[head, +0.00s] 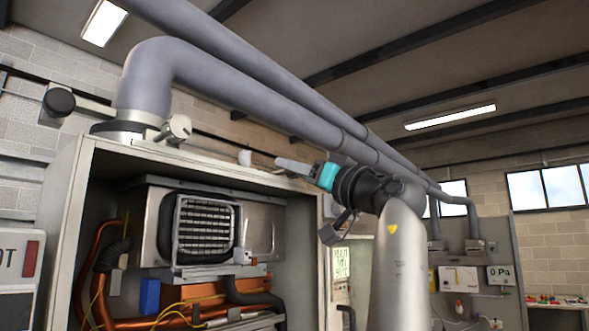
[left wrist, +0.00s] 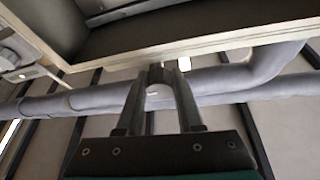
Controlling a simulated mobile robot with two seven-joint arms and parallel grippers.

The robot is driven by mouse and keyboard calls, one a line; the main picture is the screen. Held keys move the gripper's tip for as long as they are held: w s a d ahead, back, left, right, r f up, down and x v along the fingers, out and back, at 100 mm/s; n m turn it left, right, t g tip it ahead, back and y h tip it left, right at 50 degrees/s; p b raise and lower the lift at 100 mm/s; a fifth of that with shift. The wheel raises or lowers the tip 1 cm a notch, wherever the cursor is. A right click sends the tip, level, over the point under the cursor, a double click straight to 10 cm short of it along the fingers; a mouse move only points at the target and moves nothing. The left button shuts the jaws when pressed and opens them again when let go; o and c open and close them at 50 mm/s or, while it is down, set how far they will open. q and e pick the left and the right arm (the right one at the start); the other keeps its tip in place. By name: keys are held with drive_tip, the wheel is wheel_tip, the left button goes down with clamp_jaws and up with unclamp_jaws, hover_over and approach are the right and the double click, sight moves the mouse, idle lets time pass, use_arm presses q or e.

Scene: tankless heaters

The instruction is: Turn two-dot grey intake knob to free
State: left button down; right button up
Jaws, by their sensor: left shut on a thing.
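My left gripper (head: 281,163) is at the top edge of the open heater cabinet (head: 66,200), below the big grey pipes. In the left wrist view its two fingers (left wrist: 158,78) are shut on a pale grey rounded knob (left wrist: 158,93). In the head view the held knob is mostly hidden by the fingers. Other knobs show along the cabinet top: a beige one (head: 179,127) by the pipe elbow and a small whitish one (head: 245,157) left of the fingertips. A dark round knob (head: 60,102) is at the far left. I cannot make out dots on any knob.
Thick grey pipes (head: 262,92) run just above my gripper. The open cabinet below holds a heater core (head: 205,228), copper pipes and hoses. Wall panels with gauges (head: 500,275) stand at the back right.

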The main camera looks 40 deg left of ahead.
use_arm(q)
drive_tip(key=shift+n+g, duration=1.15)
drive_tip(key=shift+n, duration=1)
drive_tip(key=shift+n+g, duration=1.15)
drive_tip(key=shift+n, duration=1)
drive_tip(key=c, duration=0.5)
unclamp_jaws()
drive_tip(key=shift+c, duration=0.2)
drive_tip(key=shift+d, duration=0.1)
drive_tip(key=shift+d+f, duration=0.2)
drive_tip(key=shift+d, duration=0.15)
drive_tip(key=b+v, duration=0.1)
drive_tip(key=v, duration=1.3)
drive_tip(key=shift+f+b, duration=0.3)
drive_tip(key=shift+b, duration=0.05)
